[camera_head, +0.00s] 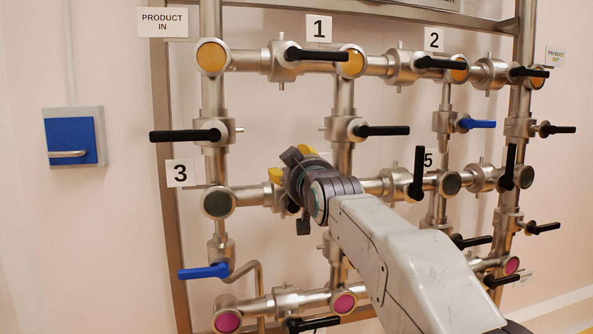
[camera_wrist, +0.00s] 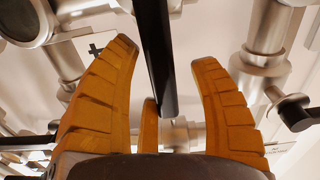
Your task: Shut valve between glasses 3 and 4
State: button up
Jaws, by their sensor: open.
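Glass 3 (camera_head: 218,202) is a dark round sight glass below and right of its label 3 (camera_head: 180,173) in the head view. A steel pipe (camera_head: 247,196) runs right from it to a valve mostly hidden behind my gripper (camera_head: 291,163). Glass 4 and its label are hidden behind my arm. In the wrist view, my gripper (camera_wrist: 166,54) is open, its yellow fingers either side of a black lever handle (camera_wrist: 154,50). The handle appears apart from both fingers. Whether it lies along or across its pipe is hard to tell.
Other black-handled valves surround my arm, including a horizontal handle (camera_head: 382,131) above and an upright handle (camera_head: 417,174) to the right. A blue handle (camera_head: 204,271) sits lower left. A blue wall box (camera_head: 72,141) is at far left, with bare wall between it and the frame.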

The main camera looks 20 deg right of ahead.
jog(key=shift+s+a+r, duration=0.2)
jog(key=shift+a+r, duration=0.1)
jog(key=shift+r, duration=0.1)
jog(key=s, duration=1.1)
jog(key=shift+s+d+f, duration=0.25)
jog(key=shift+s+f, duration=0.1)
jog(key=shift+f, duration=0.05)
jog(key=shift+r+p, duration=0.15)
jog(key=shift+p, duration=0.25)
jog(key=s+f+g+p, duration=0.2)
jog(key=s+g+p, duration=0.5)
jog(key=s+p, duration=0.6)
jog(key=s+f+m+g+p, duration=0.1)
jog(key=s+g+p, duration=0.6)
jog(key=s+p, duration=0.7)
jog(key=f+p, duration=0.1)
jog(key=p, duration=0.3)
jog(key=shift+s+f+p, duration=0.25)
jog(key=shift+f+p, duration=0.05)
jog(key=shift+f, duration=0.1)
